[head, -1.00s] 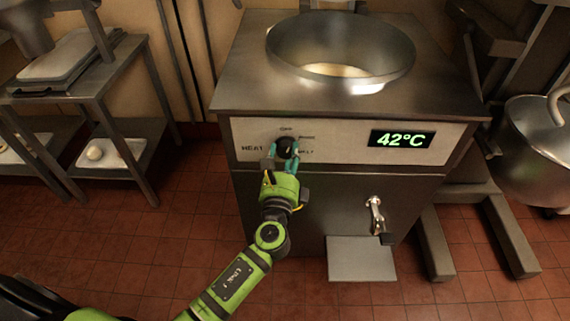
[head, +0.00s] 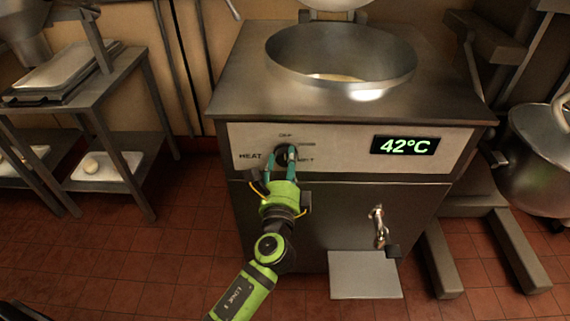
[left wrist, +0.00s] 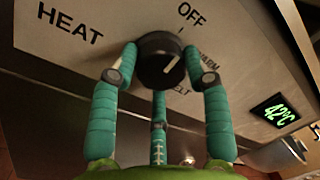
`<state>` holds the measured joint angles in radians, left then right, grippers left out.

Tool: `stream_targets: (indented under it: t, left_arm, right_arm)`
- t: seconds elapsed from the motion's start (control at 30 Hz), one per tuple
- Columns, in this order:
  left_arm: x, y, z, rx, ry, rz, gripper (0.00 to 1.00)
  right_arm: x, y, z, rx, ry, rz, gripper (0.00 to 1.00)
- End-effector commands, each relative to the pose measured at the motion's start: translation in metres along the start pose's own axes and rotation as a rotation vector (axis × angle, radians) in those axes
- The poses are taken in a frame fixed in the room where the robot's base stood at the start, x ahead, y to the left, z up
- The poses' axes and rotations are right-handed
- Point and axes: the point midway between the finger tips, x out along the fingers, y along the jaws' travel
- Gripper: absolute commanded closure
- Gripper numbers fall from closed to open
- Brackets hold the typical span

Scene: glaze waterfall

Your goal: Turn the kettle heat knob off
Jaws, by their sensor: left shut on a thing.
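The black heat knob (left wrist: 158,62) sits on the pale panel of the steel kettle, with HEAT at its left and OFF, WARM and MELT printed around it. Its white pointer line slants up and right in the left wrist view, roughly between OFF and WARM. In the head view the knob (head: 282,156) is partly hidden by my fingers. My left gripper (left wrist: 160,72) is shut on the knob, with teal fingers on both sides and a third below. It also shows in the head view (head: 283,160). My right gripper is not in view.
The kettle's display (head: 407,145) reads 42°C. Its open round bowl (head: 340,55) is above the panel, and a drain tap (head: 378,225) is below at right. A steel rack (head: 120,110) stands at left and a lidded pot (head: 545,150) at right.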

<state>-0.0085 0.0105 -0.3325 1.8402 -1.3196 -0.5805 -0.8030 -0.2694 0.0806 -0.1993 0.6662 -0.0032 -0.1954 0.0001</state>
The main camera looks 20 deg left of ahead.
Motion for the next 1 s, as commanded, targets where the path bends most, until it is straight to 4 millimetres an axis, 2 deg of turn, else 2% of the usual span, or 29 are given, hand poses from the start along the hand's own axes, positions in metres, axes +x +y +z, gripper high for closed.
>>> stream_targets:
  t: [0.03, 0.17, 0.2, 0.23, 0.57, 0.67, 0.77, 1.0]
  left_arm:
    - [0.003, -0.005, 0.007, -0.003, -0.016, -0.008, 0.85]
    - [0.003, -0.005, 0.007, -0.003, -0.016, -0.008, 0.85]
    - [0.003, -0.005, 0.007, -0.003, -0.016, -0.008, 0.36]
    - [0.003, -0.005, 0.007, -0.003, -0.016, -0.008, 0.28]
    - [0.001, -0.002, 0.003, -0.001, -0.006, -0.003, 0.28]
    - [-0.006, -0.001, 0.002, -0.001, -0.004, -0.002, 0.28]
    - [-0.021, 0.0, 0.002, -0.001, -0.004, 0.0, 0.28]
    - [-0.073, 0.0, 0.002, -0.001, -0.004, -0.001, 0.28]
  right_arm:
    - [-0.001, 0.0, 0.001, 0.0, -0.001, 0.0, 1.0]
    - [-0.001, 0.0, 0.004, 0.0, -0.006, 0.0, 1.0]
    - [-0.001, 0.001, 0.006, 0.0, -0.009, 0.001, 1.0]
    - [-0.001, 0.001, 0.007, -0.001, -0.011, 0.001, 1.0]
    - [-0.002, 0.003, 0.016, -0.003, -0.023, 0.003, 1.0]
    - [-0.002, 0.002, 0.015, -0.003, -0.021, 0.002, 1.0]
    - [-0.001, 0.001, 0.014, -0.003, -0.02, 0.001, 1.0]
    - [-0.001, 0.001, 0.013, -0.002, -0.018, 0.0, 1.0]
